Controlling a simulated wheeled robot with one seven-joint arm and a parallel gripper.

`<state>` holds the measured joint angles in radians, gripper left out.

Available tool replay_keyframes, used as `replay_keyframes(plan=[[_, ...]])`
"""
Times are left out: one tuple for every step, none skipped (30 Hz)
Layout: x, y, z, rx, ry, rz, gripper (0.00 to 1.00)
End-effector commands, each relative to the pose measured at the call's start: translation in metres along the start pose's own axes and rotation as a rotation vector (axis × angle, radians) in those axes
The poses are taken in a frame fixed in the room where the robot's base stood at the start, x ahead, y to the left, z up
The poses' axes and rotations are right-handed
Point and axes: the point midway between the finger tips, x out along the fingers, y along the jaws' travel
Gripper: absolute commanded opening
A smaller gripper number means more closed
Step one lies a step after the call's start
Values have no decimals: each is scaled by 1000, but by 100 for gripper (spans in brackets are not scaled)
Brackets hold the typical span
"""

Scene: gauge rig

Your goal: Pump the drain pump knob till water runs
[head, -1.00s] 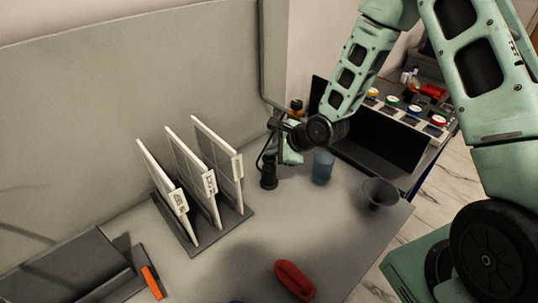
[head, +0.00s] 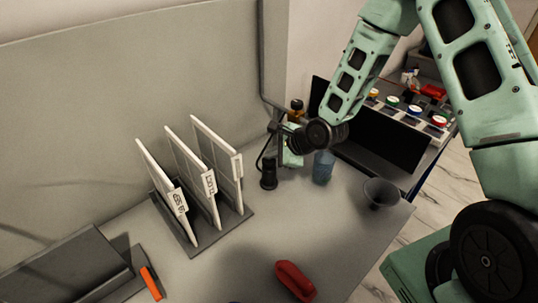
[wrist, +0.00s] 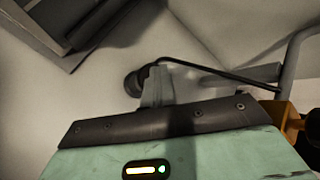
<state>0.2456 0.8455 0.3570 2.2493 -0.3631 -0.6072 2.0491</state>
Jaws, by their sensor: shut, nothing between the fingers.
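A small black upright pump-like piece (head: 268,174) stands on the grey bench near the back wall, with a thin black cable rising from its top. I take it for the drain pump; its knob is not clearly distinct. My gripper (head: 291,160) is just right of its top in the head view, partly hidden by my wrist. In the wrist view my gripper (wrist: 157,87) is shut and empty, with a round black part (wrist: 135,82) at its left edge, partly covered by the fingers. I cannot tell whether they touch. No running water shows.
A blue cup (head: 323,168) and a dark funnel (head: 380,192) stand to the right. A rack of white-edged panels (head: 203,173) is on the left. A red object (head: 295,281) lies at the front. A grey pipe (head: 263,70) runs down the wall.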

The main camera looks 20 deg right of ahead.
Motion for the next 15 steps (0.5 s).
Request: replay_keyframes(plan=[[1, 1, -2, 2, 2, 2, 0], [1, 2, -2, 2, 2, 2, 0], [1, 1, -1, 1, 2, 2, 0], [1, 1, -1, 1, 2, 2, 0], [1, 1, -1, 1, 2, 2, 0], [1, 1, -1, 1, 2, 2, 0], [1, 1, -1, 1, 2, 2, 0], [1, 1, -1, 1, 2, 2, 0], [1, 1, -1, 1, 2, 2, 0], [0, 1, -1, 1, 2, 2, 0], [0, 1, -1, 1, 2, 2, 0], [-1, 0, 0, 1, 2, 2, 0], [-1, 0, 0, 1, 2, 2, 0], [-2, -1, 1, 1, 2, 2, 0], [-4, -2, 2, 1, 2, 2, 0]])
